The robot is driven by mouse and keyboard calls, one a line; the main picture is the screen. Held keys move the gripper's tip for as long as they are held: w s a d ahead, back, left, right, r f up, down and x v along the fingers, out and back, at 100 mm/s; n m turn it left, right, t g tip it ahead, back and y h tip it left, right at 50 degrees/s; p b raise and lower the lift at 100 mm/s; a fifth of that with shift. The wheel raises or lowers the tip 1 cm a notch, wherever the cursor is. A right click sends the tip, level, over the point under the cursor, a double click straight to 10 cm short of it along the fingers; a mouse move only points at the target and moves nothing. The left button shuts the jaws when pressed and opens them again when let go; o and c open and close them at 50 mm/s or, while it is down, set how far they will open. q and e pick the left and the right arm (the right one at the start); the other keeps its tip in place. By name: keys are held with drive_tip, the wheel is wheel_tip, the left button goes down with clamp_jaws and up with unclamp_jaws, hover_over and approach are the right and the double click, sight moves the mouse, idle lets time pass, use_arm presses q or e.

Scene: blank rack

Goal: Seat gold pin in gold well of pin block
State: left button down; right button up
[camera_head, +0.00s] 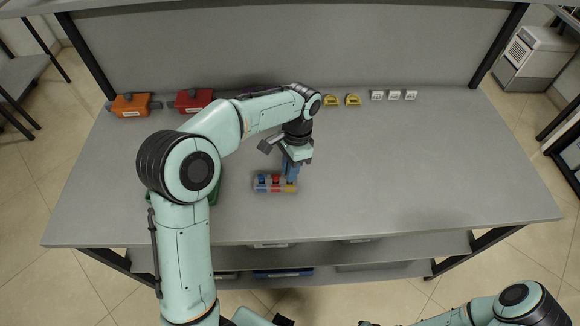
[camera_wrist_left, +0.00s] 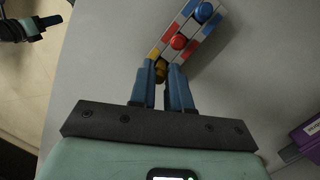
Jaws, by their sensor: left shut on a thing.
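The pin block (camera_head: 270,189) lies near the middle of the table and also shows in the left wrist view (camera_wrist_left: 190,33), with coloured patches along it. A blue pin (camera_wrist_left: 203,11) and a red pin (camera_wrist_left: 179,41) stand in it. My left gripper (camera_head: 290,174) points down at the block's right end. Its blue fingers (camera_wrist_left: 162,75) are shut on the gold pin (camera_wrist_left: 161,68) at the block's gold end. The fingers hide much of the pin and the well, so I cannot tell how deep it sits.
An orange case (camera_head: 131,104), a red case (camera_head: 194,99), yellow pieces (camera_head: 353,100) and several small white blocks (camera_head: 394,95) stand along the back. A green thing (camera_head: 214,190) is partly behind my left arm. The table's right side is clear. A purple box (camera_wrist_left: 306,139) shows in the wrist view.

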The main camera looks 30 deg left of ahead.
use_arm(q)
drive_tip(key=shift+x, duration=0.8)
use_arm(e)
drive_tip(key=shift+s+f, duration=0.25)
drive_tip(key=shift+f, duration=0.1)
use_arm(q)
drive_tip(key=c, duration=1)
unclamp_jaws()
drive_tip(key=shift+w, duration=0.2)
drive_tip(key=shift+r, duration=0.1)
drive_tip(key=p+v, duration=0.2)
drive_tip(key=v, duration=1.1)
drive_tip(key=shift+p, duration=0.35)
use_arm(e)
drive_tip(key=shift+t, duration=0.3)
drive_tip(key=w+r, duration=0.4)
drive_tip(key=shift+r, duration=0.15)
use_arm(q)
drive_tip(key=shift+s+r, duration=0.1)
use_arm(e)
drive_tip(key=shift+s, duration=0.1)
